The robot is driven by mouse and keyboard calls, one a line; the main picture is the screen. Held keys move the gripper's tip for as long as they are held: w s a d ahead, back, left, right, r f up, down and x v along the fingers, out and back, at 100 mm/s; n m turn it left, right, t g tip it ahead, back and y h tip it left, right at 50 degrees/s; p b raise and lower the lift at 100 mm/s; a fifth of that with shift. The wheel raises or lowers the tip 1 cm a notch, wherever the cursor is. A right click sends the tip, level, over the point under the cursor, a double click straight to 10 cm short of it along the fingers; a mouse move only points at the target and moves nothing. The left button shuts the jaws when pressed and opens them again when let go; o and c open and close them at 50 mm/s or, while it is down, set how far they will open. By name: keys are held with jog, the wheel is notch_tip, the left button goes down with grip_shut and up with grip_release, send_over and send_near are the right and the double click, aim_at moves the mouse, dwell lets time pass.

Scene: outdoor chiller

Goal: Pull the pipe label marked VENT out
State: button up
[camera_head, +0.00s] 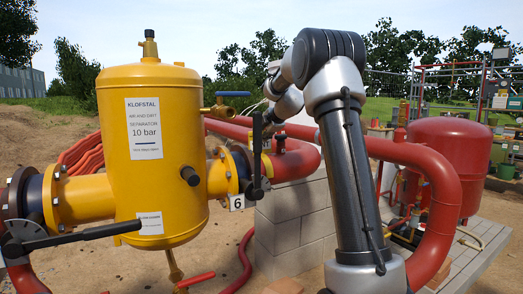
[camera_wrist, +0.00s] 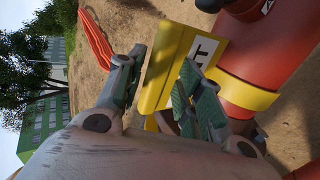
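A yellow pipe label (camera_wrist: 163,72) shows in the wrist view, with a white panel on which only a final T is readable. My gripper (camera_wrist: 163,60) is open, with one finger to the left of the label and the other overlapping its front, partly hiding the panel. I cannot tell whether either finger touches it. The label stands out beside a red pipe (camera_wrist: 255,60) with a yellow band (camera_wrist: 240,94) around it.
A yellow separator tank (camera_head: 152,185) with flanges and black lever handles stands at the left. A grey block wall (camera_head: 290,225), a curved red pipe (camera_head: 435,170) and a red tank (camera_head: 440,135) stand around my arm. Sandy ground (camera_wrist: 115,25) lies beyond the label.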

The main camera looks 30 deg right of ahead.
grip_shut()
jog(key=shift+r, duration=0.7)
notch_tip(320, 180, up, 6)
jog(key=shift+r, duration=0.15)
dwell(0.7)
jog(key=shift+c, duration=1.4)
grip_release()
grip_shut()
